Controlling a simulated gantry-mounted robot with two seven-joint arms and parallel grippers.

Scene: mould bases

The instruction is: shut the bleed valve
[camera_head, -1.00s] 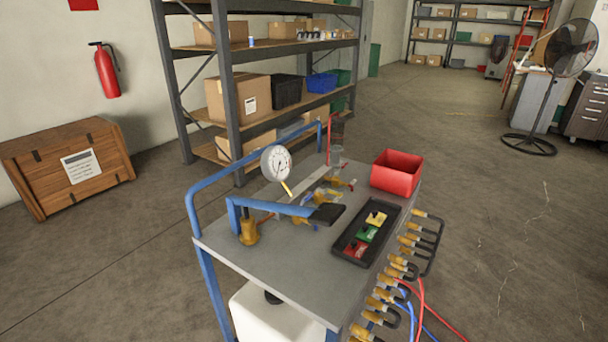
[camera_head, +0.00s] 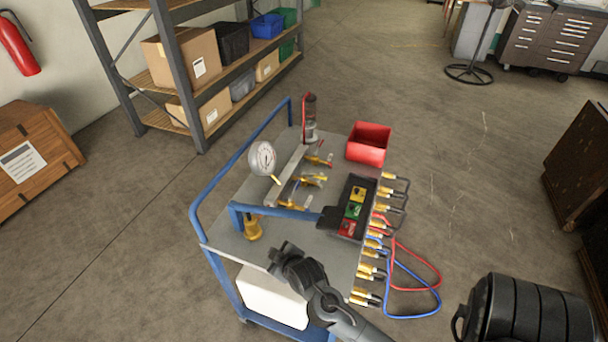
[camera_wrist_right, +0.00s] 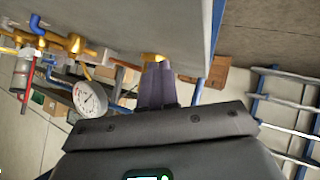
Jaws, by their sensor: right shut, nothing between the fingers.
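A steel-topped cart carries a manifold with several brass valves (camera_head: 312,180) and small coloured handles. Which one is the bleed valve I cannot tell. A round white gauge (camera_head: 262,158) stands beside them and also shows in the right wrist view (camera_wrist_right: 90,100). My right gripper (camera_head: 281,255) is at the cart's near edge, close to this fitting. In the right wrist view its fingers (camera_wrist_right: 156,80) are shut and empty, with brass partly hidden behind their tips. My left gripper is out of view.
A black tray (camera_head: 343,238) with red, green and yellow items and a red bin (camera_head: 368,142) sit on the right of the top. Brass couplings and red and blue hoses (camera_head: 420,312) stick out on the right side. A blue rail (camera_head: 240,165) borders the left.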

